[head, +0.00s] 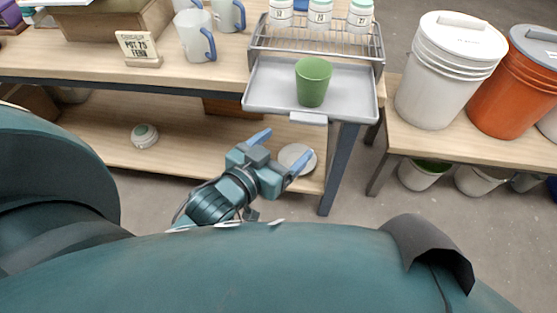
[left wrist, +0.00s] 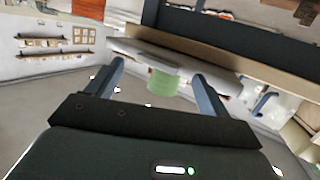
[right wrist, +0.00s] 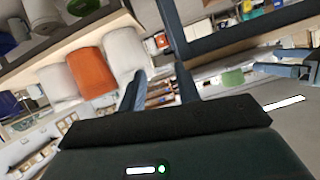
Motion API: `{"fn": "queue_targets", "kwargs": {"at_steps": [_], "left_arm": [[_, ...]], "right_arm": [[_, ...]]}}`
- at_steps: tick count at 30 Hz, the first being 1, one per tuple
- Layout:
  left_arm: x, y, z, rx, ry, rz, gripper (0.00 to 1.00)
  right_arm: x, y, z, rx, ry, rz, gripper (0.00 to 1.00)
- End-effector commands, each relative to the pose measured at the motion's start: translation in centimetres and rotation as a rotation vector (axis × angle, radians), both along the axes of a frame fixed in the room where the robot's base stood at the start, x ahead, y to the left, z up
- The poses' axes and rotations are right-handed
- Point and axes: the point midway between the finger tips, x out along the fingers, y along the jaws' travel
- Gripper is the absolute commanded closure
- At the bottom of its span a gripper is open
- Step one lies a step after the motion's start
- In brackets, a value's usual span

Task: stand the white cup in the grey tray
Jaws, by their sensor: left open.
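A white cup with a blue handle (head: 193,38) stands on the wooden table, left of the grey tray (head: 270,92); a similar one with a blue handle (head: 227,15) stands just behind it. A green cup (head: 314,82) stands upright in the tray, near its middle. My left gripper (head: 281,147) is open and empty, below and in front of the tray. In the left wrist view the green cup (left wrist: 163,83) shows beyond its fingers. My right gripper (right wrist: 160,68) is out of the head view; in its wrist view its fingers are apart with nothing between them.
A wire rack (head: 345,43) with several labelled jars stands behind the tray. A small sign (head: 138,46) stands left of the cups. White (head: 450,70) and orange (head: 515,85) buckets stand on the right bench. A round pale object (head: 298,158) is below the tray.

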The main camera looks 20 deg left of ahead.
Motion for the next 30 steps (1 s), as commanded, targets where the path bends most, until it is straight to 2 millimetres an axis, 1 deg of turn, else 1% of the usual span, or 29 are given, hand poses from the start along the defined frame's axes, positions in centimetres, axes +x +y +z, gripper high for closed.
{"fn": "queue_targets", "kwargs": {"at_steps": [1,3,6,8,10,16,18,20,22,25,30], "left_arm": [[-2.3,-0.7,-2.2,-0.014,0.069,-0.024,0.20],[-4.9,-1.5,-4.3,-0.031,0.135,-0.053,0.20],[-7.7,-2.4,-6.0,-0.051,0.201,-0.081,0.20],[-8.5,-2.6,-6.5,-0.058,0.220,-0.089,0.20],[-8.9,-2.8,-6.7,-0.059,0.227,-0.095,0.20],[-8.9,-2.8,-6.7,-0.059,0.226,-0.095,0.20],[-8.8,-2.8,-6.4,-0.057,0.227,-0.096,0.20],[-8.8,-2.8,-5.9,-0.050,0.233,-0.097,0.20],[-8.8,-2.8,-5.0,-0.036,0.246,-0.100,0.20],[-8.7,-2.9,-3.6,0.001,0.270,-0.109,0.20],[-8.7,-2.8,-1.7,0.071,0.319,-0.124,0.20]], "right_arm": [[0.0,0.0,0.0,0.000,-0.001,-0.001,0.67],[0.0,-0.1,0.0,-0.001,-0.001,-0.002,0.67],[0.0,-0.1,0.1,-0.001,-0.002,-0.004,0.67],[0.0,-0.2,0.1,-0.001,-0.002,-0.004,0.67],[0.0,-0.2,0.1,0.000,-0.002,-0.004,0.67],[0.0,-0.2,0.1,0.000,-0.002,-0.005,0.67],[0.0,-0.2,0.4,0.000,-0.002,-0.005,0.67],[0.0,-0.2,1.2,-0.004,-0.001,-0.005,0.67],[-0.1,-0.2,2.4,-0.016,0.007,-0.002,0.67],[0.0,0.1,3.0,-0.060,0.045,0.020,0.67],[0.1,0.0,4.9,-0.130,0.088,0.044,0.67]]}}
